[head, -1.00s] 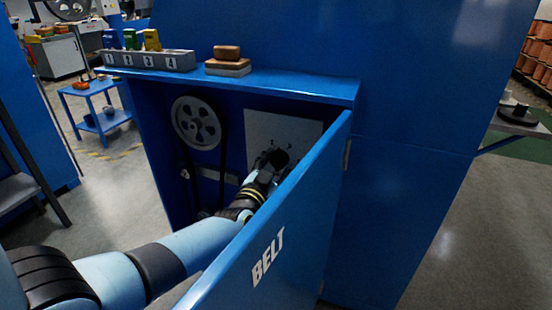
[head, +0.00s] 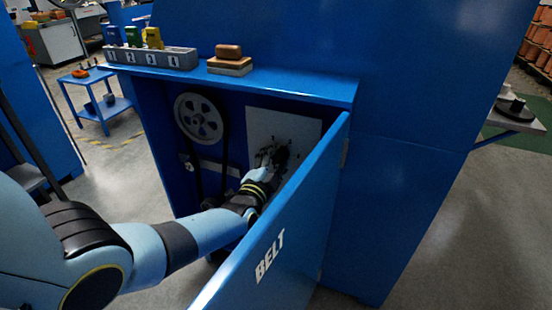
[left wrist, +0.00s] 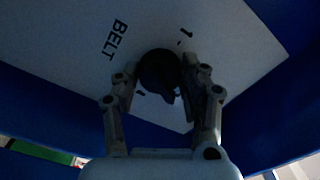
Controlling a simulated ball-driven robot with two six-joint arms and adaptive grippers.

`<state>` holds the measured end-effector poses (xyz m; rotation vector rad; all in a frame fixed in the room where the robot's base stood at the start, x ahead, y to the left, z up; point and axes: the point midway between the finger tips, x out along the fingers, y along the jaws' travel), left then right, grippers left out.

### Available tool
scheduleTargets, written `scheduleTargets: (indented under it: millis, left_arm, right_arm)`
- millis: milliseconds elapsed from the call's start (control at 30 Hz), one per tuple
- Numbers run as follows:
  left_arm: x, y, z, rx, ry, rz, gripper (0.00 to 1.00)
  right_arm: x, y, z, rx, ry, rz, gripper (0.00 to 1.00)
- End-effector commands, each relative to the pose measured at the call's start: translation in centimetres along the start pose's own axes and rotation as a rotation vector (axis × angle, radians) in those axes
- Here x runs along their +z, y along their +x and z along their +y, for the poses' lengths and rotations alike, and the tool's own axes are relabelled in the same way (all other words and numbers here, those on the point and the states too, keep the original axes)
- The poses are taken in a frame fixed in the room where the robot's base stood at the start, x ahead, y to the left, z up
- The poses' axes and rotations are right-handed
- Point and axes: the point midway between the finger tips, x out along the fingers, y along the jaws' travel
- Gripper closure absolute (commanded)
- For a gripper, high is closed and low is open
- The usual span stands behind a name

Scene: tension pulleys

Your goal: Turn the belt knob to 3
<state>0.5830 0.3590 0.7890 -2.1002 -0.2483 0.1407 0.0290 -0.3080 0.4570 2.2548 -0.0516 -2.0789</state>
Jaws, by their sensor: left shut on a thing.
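The belt knob (left wrist: 158,70) is a dark round knob on a pale plate (left wrist: 60,35), which also shows inside the cabinet in the head view (head: 257,125). My left gripper (left wrist: 163,82) has its fingers on both sides of the knob and is shut on it. In the head view my left gripper (head: 277,156) is at the plate, behind the open door. A pointed part of the knob faces the bottom of the left wrist view. My right gripper is not in view.
The blue door (head: 285,235) marked BELT stands open close to the right of my left arm. A pulley wheel (head: 198,118) with a belt is left of the plate. A shelf (head: 300,86) above carries a numbered grey block (head: 150,58) and stacked brown-topped blocks (head: 228,60).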

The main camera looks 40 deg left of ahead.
Motion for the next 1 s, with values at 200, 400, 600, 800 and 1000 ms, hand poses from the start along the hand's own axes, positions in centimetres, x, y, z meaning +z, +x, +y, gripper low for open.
scheduleTargets:
  millis: [200,400,600,800,1000]
  left_arm:
    - [0.03,-0.04,0.05,0.001,0.018,-0.001,0.89]
    - [0.03,-0.03,0.05,0.001,0.019,-0.001,0.89]
    - [0.03,-0.03,0.05,0.001,0.018,-0.001,0.45]
    - [0.02,-0.02,0.02,0.000,0.018,-0.001,0.33]
    - [0.03,-0.18,0.04,0.001,0.018,0.000,0.33]
  right_arm:
    - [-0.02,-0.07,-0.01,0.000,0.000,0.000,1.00]
    - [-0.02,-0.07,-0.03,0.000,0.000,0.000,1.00]
    - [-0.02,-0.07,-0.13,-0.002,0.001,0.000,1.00]
    - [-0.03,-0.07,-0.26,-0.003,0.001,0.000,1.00]
    - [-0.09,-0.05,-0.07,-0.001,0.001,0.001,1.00]
